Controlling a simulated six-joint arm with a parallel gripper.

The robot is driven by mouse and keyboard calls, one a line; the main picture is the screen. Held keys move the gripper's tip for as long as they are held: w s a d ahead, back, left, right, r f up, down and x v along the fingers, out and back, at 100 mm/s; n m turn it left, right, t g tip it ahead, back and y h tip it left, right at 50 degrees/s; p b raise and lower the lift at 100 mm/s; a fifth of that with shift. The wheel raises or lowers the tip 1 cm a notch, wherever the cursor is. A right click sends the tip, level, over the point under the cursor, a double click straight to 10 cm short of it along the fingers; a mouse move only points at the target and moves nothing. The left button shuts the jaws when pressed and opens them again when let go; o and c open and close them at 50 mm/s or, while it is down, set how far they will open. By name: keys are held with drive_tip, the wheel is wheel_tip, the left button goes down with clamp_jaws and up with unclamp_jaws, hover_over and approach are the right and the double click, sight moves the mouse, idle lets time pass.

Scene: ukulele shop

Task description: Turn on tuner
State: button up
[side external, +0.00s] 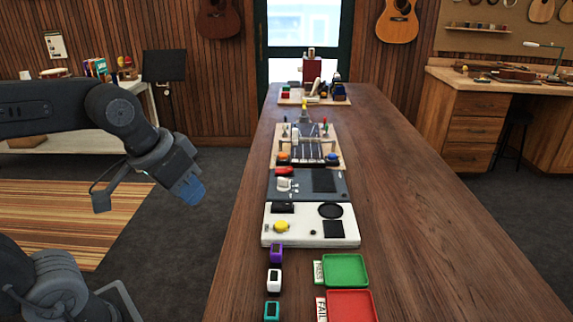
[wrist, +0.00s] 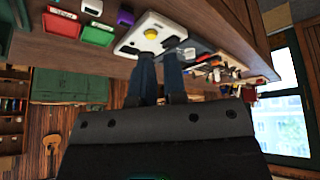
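Three small devices with dark screens, which look like tuners, stand in a row at the near left of the wooden bench: a purple one (side external: 276,252), a white one (side external: 274,280) and a teal one (side external: 271,311). Their screens are too small to read. In the wrist view the purple one (wrist: 125,18) and the white one (wrist: 92,7) show at the top. My gripper (side external: 190,191) hangs in the air left of the bench, apart from everything. In the wrist view its two dark blue fingers (wrist: 160,58) show a narrow gap with nothing between them.
A green PASS tray (side external: 345,269) and a red FAIL tray (side external: 351,306) lie right of the devices. Behind stand a white panel with a yellow button (side external: 282,226), a grey panel (side external: 318,190) and a wooden board with parts (side external: 333,140). The bench's right side (side external: 420,230) is clear.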

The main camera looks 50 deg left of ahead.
drive_tip(key=w+r, duration=0.1)
drive_tip(key=w, duration=0.1)
drive_tip(key=w+a+r+n, duration=0.1)
drive_tip(key=w, duration=0.2)
drive_tip(key=w+a+r+n+g, duration=0.1)
drive_tip(key=w+r, duration=0.1)
drive_tip(key=w, duration=0.1)
drive_tip(key=shift+w, duration=0.2)
clamp_jaws()
drive_tip(key=n+g+h, duration=0.2)
drive_tip(key=n, duration=0.4)
hover_over(290, 169)
drive_tip(key=s+a, duration=0.3)
wheel_tip(290, 169, down, 4)
drive_tip(key=r, duration=0.1)
drive_tip(key=shift+s+a+f, duration=0.15)
drive_tip(key=shift+f, duration=0.1)
drive_tip(key=x, duration=1.4)
drive_tip(key=shift+d, duration=0.25)
